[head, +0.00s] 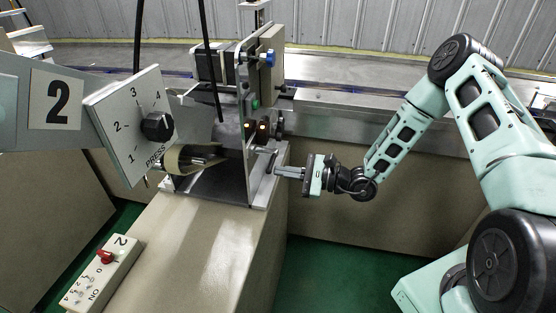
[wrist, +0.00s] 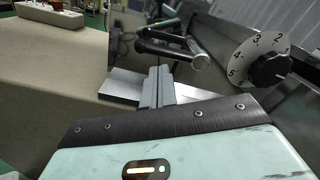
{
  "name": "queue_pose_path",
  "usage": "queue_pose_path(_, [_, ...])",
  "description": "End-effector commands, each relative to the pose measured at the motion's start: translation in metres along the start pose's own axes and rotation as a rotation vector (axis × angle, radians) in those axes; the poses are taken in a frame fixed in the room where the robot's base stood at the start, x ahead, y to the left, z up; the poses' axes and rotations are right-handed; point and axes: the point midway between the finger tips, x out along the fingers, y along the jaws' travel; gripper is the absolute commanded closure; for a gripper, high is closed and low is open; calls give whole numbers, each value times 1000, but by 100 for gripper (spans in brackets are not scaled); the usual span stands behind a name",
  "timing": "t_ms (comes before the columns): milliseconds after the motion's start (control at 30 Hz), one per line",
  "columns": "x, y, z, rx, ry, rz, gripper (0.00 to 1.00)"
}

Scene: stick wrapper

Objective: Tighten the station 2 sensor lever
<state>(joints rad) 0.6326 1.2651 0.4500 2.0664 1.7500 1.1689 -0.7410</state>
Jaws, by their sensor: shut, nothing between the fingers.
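Station 2 is marked by a sign with a large 2 (head: 58,101) at the left of the head view. A metal lever-like bar (wrist: 170,49) with a rounded end shows in the wrist view, just beyond my fingertips. I take it for the sensor lever; in the head view a small lever (head: 270,160) shows on the machine's right face. My gripper (head: 277,171) is shut and empty beside that face, its fingers pointing left. In the wrist view its fingertips (wrist: 159,72) sit close together below the bar. I cannot tell whether they touch it.
A numbered dial with a black knob (head: 158,126) is on the panel at left; a dial (wrist: 269,71) also shows in the wrist view. A switch box (head: 101,272) with a red knob lies on the beige cabinet. A metal conveyor (head: 340,122) runs behind. Green floor (head: 330,270) is open below my arm.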

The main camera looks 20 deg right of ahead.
Motion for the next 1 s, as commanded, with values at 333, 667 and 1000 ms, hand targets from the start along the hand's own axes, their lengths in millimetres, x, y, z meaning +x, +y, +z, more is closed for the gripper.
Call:
queue_pose_path(333, [-27, 0, 0, 0, 2, -1, 100])
queue_pose_path(667, [-39, 0, 0, 1, 0, 0, 100])
queue_pose_path(1000, [-38, 0, 0, -1, 0, 2, 100])
